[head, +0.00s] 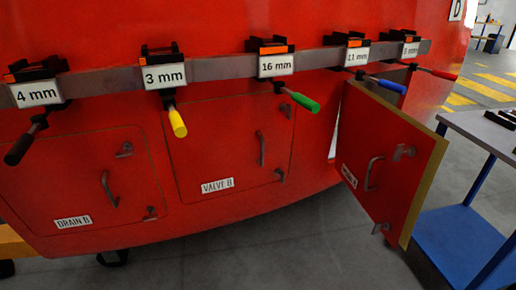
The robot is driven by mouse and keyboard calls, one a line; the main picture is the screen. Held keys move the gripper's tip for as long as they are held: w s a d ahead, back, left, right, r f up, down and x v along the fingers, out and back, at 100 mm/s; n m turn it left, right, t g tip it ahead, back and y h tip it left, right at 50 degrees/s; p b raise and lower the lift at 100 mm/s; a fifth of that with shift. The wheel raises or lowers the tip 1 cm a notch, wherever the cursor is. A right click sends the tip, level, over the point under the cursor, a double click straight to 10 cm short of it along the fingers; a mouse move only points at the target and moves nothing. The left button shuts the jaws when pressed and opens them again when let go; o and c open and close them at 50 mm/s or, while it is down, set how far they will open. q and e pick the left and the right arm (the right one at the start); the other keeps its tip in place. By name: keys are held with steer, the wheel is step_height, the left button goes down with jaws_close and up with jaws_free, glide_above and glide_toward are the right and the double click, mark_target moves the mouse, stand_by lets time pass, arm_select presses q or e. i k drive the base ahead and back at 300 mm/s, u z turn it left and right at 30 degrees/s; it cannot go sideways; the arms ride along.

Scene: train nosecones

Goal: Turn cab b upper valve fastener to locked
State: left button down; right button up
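The panel labelled VALVE B (217,185) lies closed, flush in the red nosecone, in the middle of the head view. Its upper fastener (287,110) is a small dark lever near the panel's top right corner, just below the green-handled tool. Its lower fastener (280,175) is near the bottom right corner. A vertical grab handle (261,149) sits between them, a little to the left. The upper fastener is too small and dark to tell its exact turn. Neither of my grippers is in view.
A rail (215,75) with labelled tool holders crosses above the panels; handles, including the green one (305,102), jut outward. DRAIN B panel (90,180) is closed at left. Another red door (385,160) stands open at right, beside a blue-framed table (465,235).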

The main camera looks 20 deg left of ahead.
mark_target(289, 112)
steer(key=u, duration=2.05)
steer(key=i, duration=0.9)
steer(key=z, duration=1.55)
